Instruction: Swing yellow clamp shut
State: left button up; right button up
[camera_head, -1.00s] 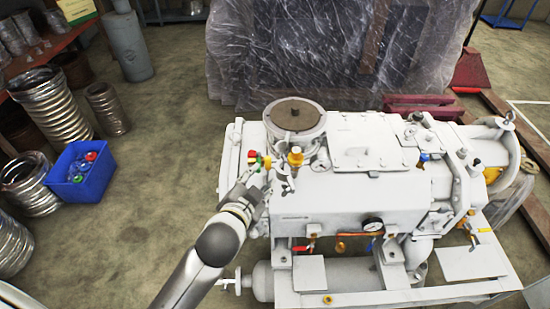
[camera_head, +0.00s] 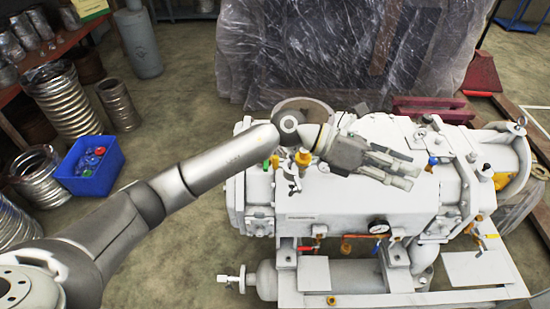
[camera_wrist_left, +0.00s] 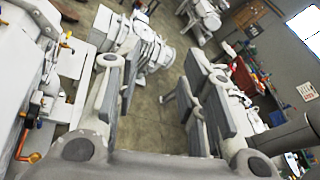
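The white vacuum machine (camera_head: 350,208) fills the middle of the head view. An orange-yellow fitting (camera_head: 303,158) with a small metal handle sits at its left, beside my wrist. Another yellow-orange fitting (camera_head: 433,160) with a blue top stands just right of my fingertips, and a yellow piece (camera_head: 501,180) shows at the right-end flange. I cannot tell which one is the clamp. My left gripper (camera_head: 410,174) hovers over the machine's top, pointing right. In the left wrist view its fingers (camera_wrist_left: 160,75) are apart with nothing between them. My right gripper is not in view.
A round port on the machine is mostly hidden behind my left arm. A blue bin (camera_head: 88,170) with coloured items stands on the floor at left, near metal coils (camera_head: 62,105). A plastic-wrapped crate (camera_head: 340,50) stands behind. A gauge (camera_head: 378,226) is on the machine's front.

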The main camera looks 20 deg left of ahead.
pick_arm(q)
jog(key=w+a+f+m+y, duration=0.3)
jog(key=a+f+y, duration=0.3)
jog(key=a, duration=0.1)
jog(key=y, duration=0.9)
send_near(274, 159)
jog(key=shift+w+d+f+m, duration=0.15)
jog(key=shift+w+d+m, duration=0.1)
jog(key=shift+d+m, duration=0.2)
jog(key=shift+a+y, duration=0.3)
notch_tip(274, 159, down, 10)
jog(key=b, duration=0.5)
jog(key=shift+f, duration=0.25)
grip_shut()
